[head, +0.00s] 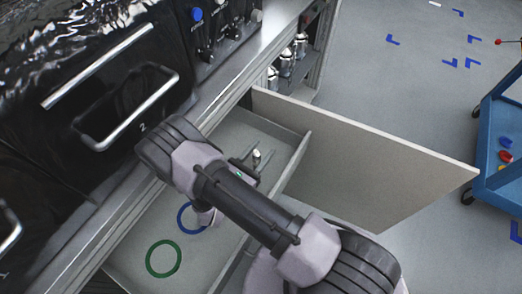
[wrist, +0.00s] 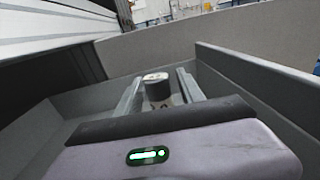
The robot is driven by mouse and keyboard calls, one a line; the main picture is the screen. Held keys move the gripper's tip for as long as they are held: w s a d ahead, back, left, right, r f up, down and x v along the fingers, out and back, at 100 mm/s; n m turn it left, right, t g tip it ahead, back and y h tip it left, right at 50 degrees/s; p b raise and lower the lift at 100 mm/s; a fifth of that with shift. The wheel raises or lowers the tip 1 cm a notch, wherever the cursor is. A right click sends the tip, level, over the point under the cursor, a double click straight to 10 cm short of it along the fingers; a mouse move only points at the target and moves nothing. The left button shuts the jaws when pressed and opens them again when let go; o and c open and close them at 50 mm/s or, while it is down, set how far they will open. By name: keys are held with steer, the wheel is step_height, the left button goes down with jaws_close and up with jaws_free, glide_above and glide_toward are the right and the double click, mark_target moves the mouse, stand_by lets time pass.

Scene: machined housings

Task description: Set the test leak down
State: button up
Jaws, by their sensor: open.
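The test leak (wrist: 157,88) appears as a small metal cylinder with a pale top, upright between my fingers in the wrist view. It also shows as a small bright piece in the head view (head: 256,155). My gripper (wrist: 159,77) is open, one finger on each side of the cylinder, inside the open drawer. A gap shows beside the cylinder. Its lower end is partly hidden by the gripper body, so its contact with the drawer floor cannot be made out.
The drawer (head: 122,262) has a green ring (head: 164,259) and a blue ring (head: 186,218) on its floor, the blue one partly covered by my arm. A pale panel (head: 360,160) stands out to the right. A blue cart (head: 497,150) is at far right. Metal bottles (head: 286,62) stand on a shelf behind.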

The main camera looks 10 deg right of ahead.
steer(key=shift+r, duration=0.1)
steer(key=p+v, duration=0.2)
steer(key=v, duration=1)
steer(key=shift+s+r, duration=0.1)
